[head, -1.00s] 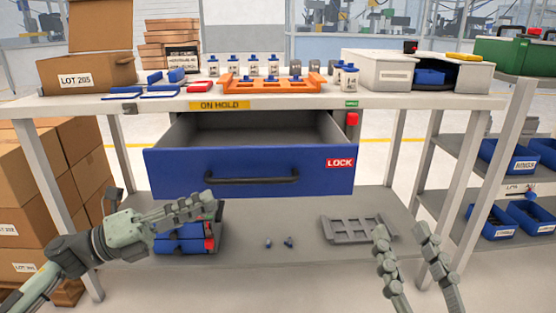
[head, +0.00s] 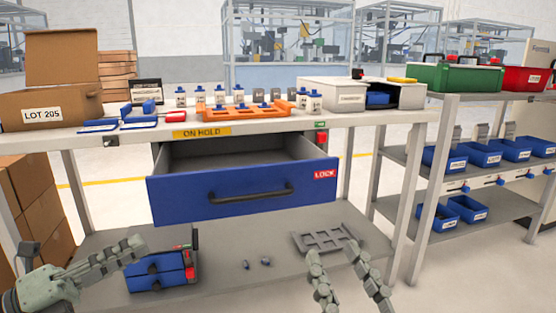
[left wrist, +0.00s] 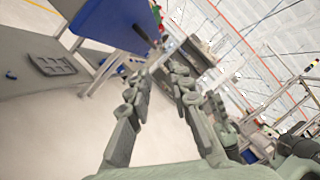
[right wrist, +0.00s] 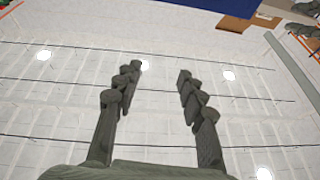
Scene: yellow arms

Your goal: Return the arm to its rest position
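My left gripper (head: 122,254) is at the lower left of the head view, in front of the bench and beside the blue box on the lower shelf. In the left wrist view its fingers (left wrist: 160,72) stand apart with nothing between them. My right gripper (head: 332,248) is at the lower middle of the head view, its two fingers spread and pointing up, in front of the grey tray. The right wrist view also shows its fingers (right wrist: 158,72) apart and empty. Neither gripper visibly holds anything.
The blue drawer (head: 240,195) stands pulled out under the bench top (head: 370,118). The lower shelf (head: 215,240) holds a blue box (head: 155,272) and a grey slotted tray (head: 305,240). An orange rack (head: 245,113) is on top. A shelving unit (head: 405,205) stands at right.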

